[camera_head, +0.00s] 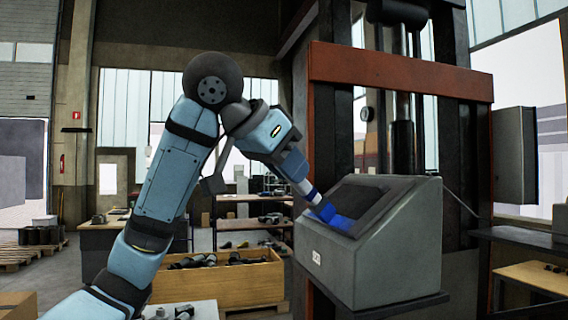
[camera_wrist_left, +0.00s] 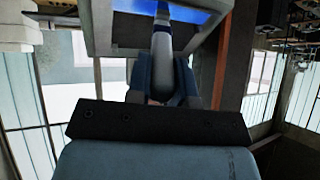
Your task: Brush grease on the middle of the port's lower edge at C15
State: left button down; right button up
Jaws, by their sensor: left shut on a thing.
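A grey box with a sloped face (camera_head: 385,250) stands on a ledge in front of the press. Its face holds a dark recessed port (camera_head: 365,195), with a bright blue area (camera_head: 345,224) along the lower left part. My left gripper (camera_head: 291,166) is shut on a slim white and blue tool, probably the brush (camera_head: 306,189). The brush points down and right to the blue area; its tip is hard to tell from the blue, so contact is unclear. In the left wrist view the brush (camera_wrist_left: 161,45) runs from between the fingers towards the blue area (camera_wrist_left: 196,18). The C15 marking is not readable.
A tall press with an orange-red crossbeam (camera_head: 400,78) rises behind the box. A wooden crate of parts (camera_head: 235,285) stands below my left arm. Shelves and benches are behind. A dark side table (camera_head: 520,238) is at right.

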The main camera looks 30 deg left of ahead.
pick_arm(q)
jog(key=shift+s+d, duration=2.35)
jog(key=shift+d, duration=0.45)
jog(key=w+a, duration=1.1)
jog(key=a, duration=0.2)
jog(key=shift+r, duration=0.1)
notch_tip(320, 180, up, 5)
jog(key=s+a, duration=0.2)
jog(key=shift+s+a, duration=0.15)
jog(key=shift+s, duration=0.25)
dwell(0.4)
jog(key=shift+s+a+r, duration=0.3)
jog(key=shift+s+r, duration=0.05)
jog(key=shift+r, duration=0.2)
jog(key=shift+s+a+r, duration=0.25)
jog(key=shift+s+r, duration=0.1)
jog(key=shift+r, duration=0.2)
jog(key=shift+w+f, duration=0.1)
jog(key=shift+f, duration=0.05)
